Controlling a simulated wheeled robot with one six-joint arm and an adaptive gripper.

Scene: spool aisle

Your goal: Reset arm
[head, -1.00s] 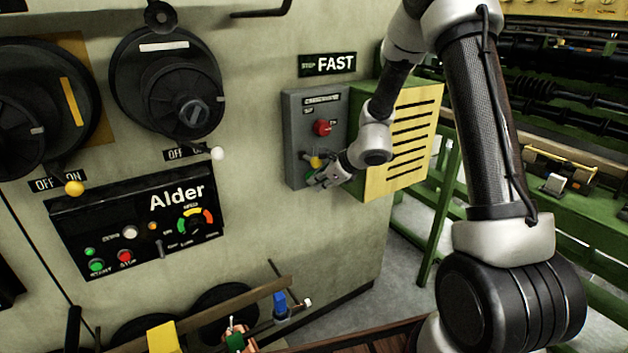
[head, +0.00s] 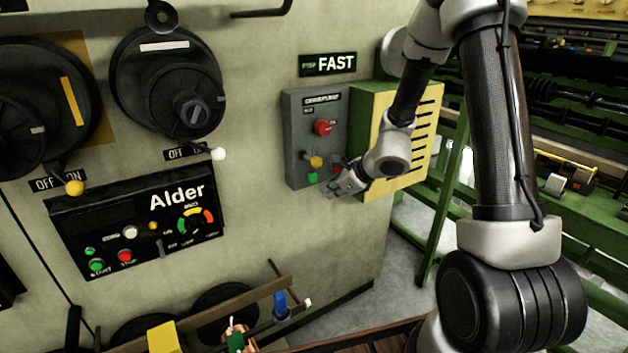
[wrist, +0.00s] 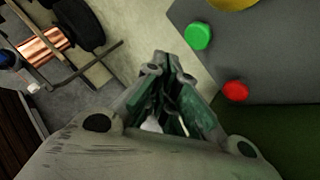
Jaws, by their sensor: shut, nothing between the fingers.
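My gripper (head: 345,184) is in front of the lower right part of a grey control box (head: 298,150) on the pale machine wall. It is shut and empty. In the wrist view my gripper (wrist: 175,75) points past a green button (wrist: 198,36) and a red button (wrist: 236,91), apart from both. In the head view the box carries a red knob (head: 322,127), a yellow knob (head: 316,162) and the green button (head: 312,177). The red button (head: 337,170) there is partly hidden by my gripper.
A yellow slotted cover (head: 375,120) sits just right of the box, close behind my forearm. A black Alder panel (head: 140,222) and large black dials (head: 168,85) are at left. A copper spool (wrist: 42,45) shows below. Green machine frames (head: 440,215) stand at right.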

